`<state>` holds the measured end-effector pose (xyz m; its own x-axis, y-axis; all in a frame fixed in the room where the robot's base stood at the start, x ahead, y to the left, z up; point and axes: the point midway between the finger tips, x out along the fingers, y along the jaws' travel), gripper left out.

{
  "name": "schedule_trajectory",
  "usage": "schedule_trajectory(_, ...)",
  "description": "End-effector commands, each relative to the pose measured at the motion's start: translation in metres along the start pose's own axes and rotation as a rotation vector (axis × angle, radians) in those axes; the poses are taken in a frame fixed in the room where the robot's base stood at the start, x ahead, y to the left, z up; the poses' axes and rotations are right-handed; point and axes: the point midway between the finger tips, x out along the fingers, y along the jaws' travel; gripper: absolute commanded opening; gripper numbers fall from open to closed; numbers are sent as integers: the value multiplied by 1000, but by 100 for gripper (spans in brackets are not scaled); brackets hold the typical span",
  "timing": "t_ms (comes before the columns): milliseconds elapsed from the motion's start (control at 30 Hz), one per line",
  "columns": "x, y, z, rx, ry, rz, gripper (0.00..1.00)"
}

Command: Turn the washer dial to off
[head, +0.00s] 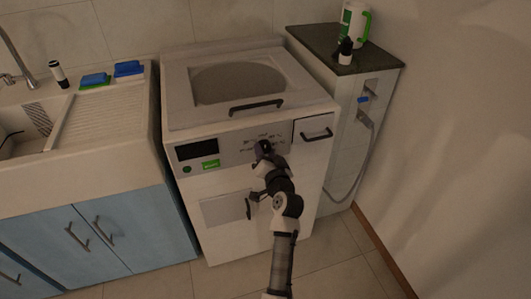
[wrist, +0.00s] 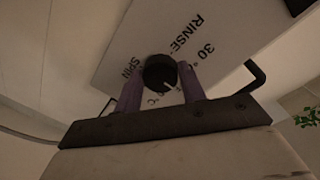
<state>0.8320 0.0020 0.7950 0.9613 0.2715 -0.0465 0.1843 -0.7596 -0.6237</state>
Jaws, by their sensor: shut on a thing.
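The white washer (head: 262,186) stands in the middle of the head view, with its control panel (head: 222,152) across the upper front. The dial (wrist: 160,73) is a round black knob with a light pointer line, seen in the wrist view on the panel. Labels around it read RINSE, SPIN and 30°. The pointer is toward the lower right in that view. My gripper (wrist: 160,88) is shut on the dial, one purple finger on each side. In the head view my gripper (head: 264,150) covers the dial.
A sink counter (head: 115,112) with blue cabinets stands at the left, holding sponges (head: 128,69) and a dark-and-white bottle (head: 59,74). The washer's black lid handle (head: 257,107) and drawer handle (head: 317,134) stick out near my gripper. A narrow cabinet (head: 338,125) stands at the right.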

Motion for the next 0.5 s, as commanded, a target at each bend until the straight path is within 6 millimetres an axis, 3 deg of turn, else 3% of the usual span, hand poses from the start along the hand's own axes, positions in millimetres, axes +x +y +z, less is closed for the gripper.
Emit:
schedule_trajectory(167,0,1,1,0,-2,1,17)
schedule_trajectory(200,0,1,1,0,-2,1,44)
schedule_trajectory(333,0,1,1,-1,-1,1,61)
schedule_trajectory(500,0,0,0,-1,-1,1,62)
